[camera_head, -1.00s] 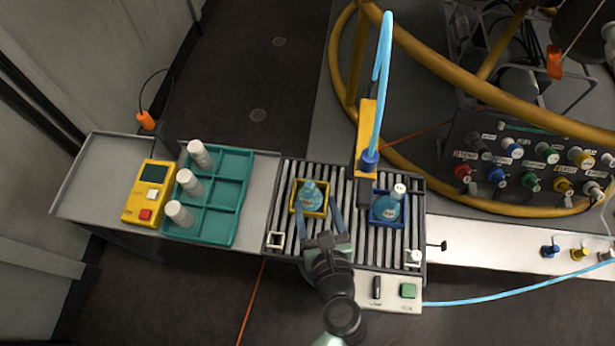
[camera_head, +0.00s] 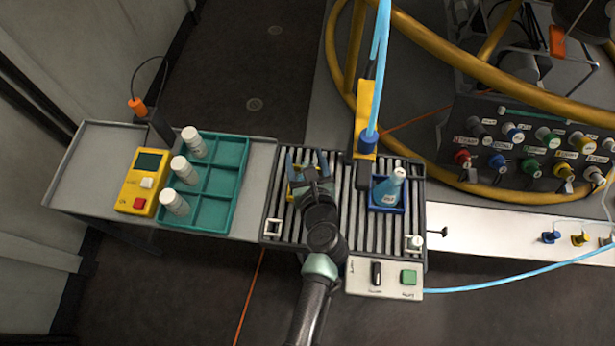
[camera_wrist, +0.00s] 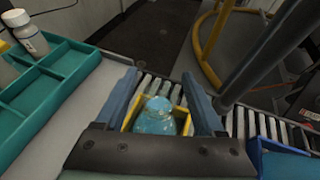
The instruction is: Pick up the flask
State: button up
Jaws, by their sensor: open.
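A blue flask (camera_wrist: 157,117) stands in a yellow square holder (camera_wrist: 183,111) on the roller conveyor. In the wrist view my gripper (camera_wrist: 160,76) is open, with one finger on each side of the flask and holder; I cannot tell whether it touches. In the head view my gripper (camera_head: 306,164) hides that flask and most of the yellow holder. A second blue flask (camera_head: 388,190) stands in a blue holder (camera_head: 386,208) to the right on the same conveyor (camera_head: 343,225).
A teal tray (camera_head: 217,213) with white bottles (camera_head: 172,203) and a yellow device (camera_head: 146,181) are on the left. A yellow post with a blue hose (camera_head: 366,115) rises behind the conveyor. A white cap (camera_head: 414,242) sits at its front right.

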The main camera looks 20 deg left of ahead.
grip_shut()
dwell(1.4)
